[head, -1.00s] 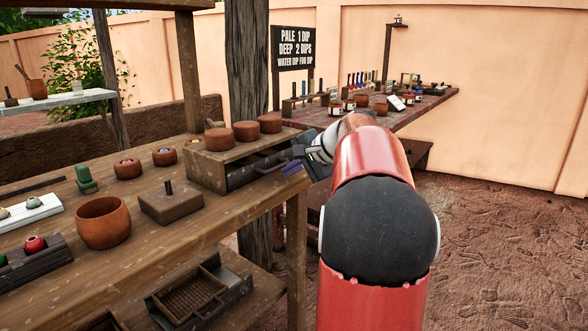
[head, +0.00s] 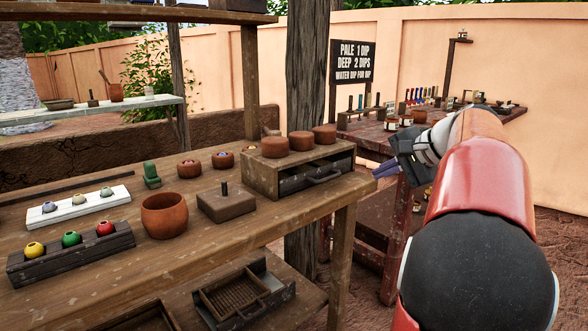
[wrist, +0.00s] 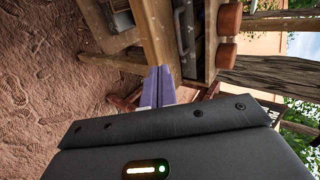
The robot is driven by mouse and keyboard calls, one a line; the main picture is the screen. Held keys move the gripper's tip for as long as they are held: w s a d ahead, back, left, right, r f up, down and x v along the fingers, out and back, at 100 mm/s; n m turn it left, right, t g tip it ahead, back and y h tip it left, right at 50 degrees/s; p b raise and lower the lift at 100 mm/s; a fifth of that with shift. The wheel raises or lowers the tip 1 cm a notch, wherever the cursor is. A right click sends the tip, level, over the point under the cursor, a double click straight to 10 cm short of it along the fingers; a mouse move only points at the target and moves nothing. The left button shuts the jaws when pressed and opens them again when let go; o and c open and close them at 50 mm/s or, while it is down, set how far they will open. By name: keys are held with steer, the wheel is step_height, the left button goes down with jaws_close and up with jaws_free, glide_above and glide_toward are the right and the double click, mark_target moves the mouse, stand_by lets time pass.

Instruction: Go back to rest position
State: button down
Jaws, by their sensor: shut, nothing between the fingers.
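My gripper (head: 384,169) is shut and empty, its purple fingers together. It hangs in the air to the right of the wooden drawer box (head: 262,182), apart from the box and its dark drawer handle (head: 322,178). In the wrist view the purple fingers (wrist: 160,86) point toward the wooden workbench edge, with the drawer handle (wrist: 181,30) beyond them. My red arm reaches forward on the right of the head view and covers part of the ground and far table.
Several lidded clay pots (head: 299,144) stand on the drawer box. A clay bowl (head: 165,216), a block with a peg (head: 226,203) and racks of coloured balls (head: 71,250) stand on the workbench (head: 250,240). A post (head: 307,100) rises behind. A second table (head: 378,136) lies beyond.

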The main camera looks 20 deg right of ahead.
steer(key=s+a+f+n+g, duration=0.2)
steer(key=a+f+n, duration=0.1)
steer(key=a, duration=0.9)
steer(key=s+a+f+n+g+h, duration=0.2)
steer(key=s+a+f+n+h, duration=0.1)
steer(key=s+a+f+n, duration=0.8)
steer(key=s+a+f, duration=0.5)
steer(key=s+a, duration=0.1)
steer(key=shift+a+n+g, duration=0.3)
steer(key=shift+a, duration=0.1)
